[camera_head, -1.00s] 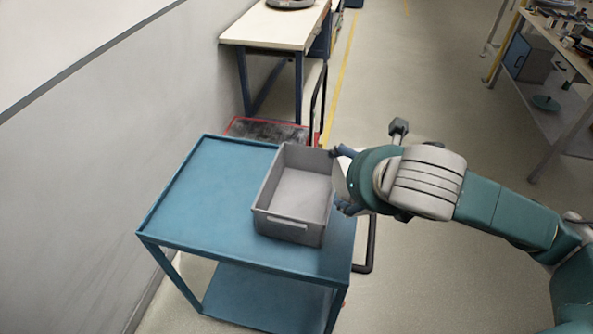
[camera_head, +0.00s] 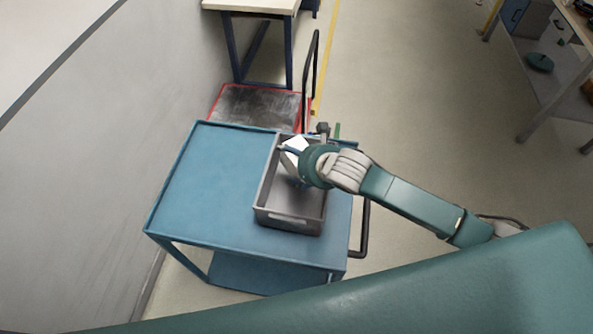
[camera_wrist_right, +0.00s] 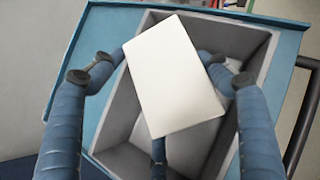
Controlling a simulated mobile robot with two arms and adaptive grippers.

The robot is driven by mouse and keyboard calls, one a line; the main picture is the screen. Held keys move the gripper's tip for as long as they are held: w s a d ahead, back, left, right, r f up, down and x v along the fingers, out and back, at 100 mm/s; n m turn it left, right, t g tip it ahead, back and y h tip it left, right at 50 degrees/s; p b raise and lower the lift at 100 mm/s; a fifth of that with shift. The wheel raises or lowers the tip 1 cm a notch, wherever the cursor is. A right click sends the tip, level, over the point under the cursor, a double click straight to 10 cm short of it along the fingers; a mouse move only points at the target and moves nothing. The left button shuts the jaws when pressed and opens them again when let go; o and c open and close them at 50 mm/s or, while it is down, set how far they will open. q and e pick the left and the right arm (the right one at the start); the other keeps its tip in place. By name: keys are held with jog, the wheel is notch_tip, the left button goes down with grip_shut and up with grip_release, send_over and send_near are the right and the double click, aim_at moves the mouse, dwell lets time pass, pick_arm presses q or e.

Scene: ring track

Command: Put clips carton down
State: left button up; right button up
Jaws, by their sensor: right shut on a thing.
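The clips carton (camera_head: 296,145) is a plain white box. My right gripper (camera_head: 294,158) is shut on it and holds it over the far part of the grey bin (camera_head: 290,222). In the right wrist view the carton (camera_wrist_right: 172,75) sits tilted between the blue fingers, with the bin's walls (camera_wrist_right: 258,62) around it. I cannot tell whether the carton touches the bin. My left gripper is not in view.
The bin stands on the right side of a blue cart (camera_head: 200,190), whose left top is bare. A black platform with a red edge (camera_head: 250,105) and a pale-topped table (camera_head: 250,4) lie beyond. A grey wall (camera_head: 100,180) runs along the left.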

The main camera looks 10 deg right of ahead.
notch_tip(320, 180, down, 3)
notch_tip(320, 180, down, 4)
jog(key=shift+r+p, duration=0.15)
jog(key=shift+p, duration=0.25)
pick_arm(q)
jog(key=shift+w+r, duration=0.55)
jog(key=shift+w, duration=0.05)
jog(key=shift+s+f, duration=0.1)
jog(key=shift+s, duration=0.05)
pick_arm(e)
jog(key=o, duration=1.3)
jog(key=shift+f, duration=0.2)
jog(key=shift+r, duration=0.2)
pick_arm(q)
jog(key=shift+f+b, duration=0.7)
jog(key=shift+b, duration=0.1)
pick_arm(e)
jog(key=v, duration=1.2)
jog(key=shift+d, duration=0.1)
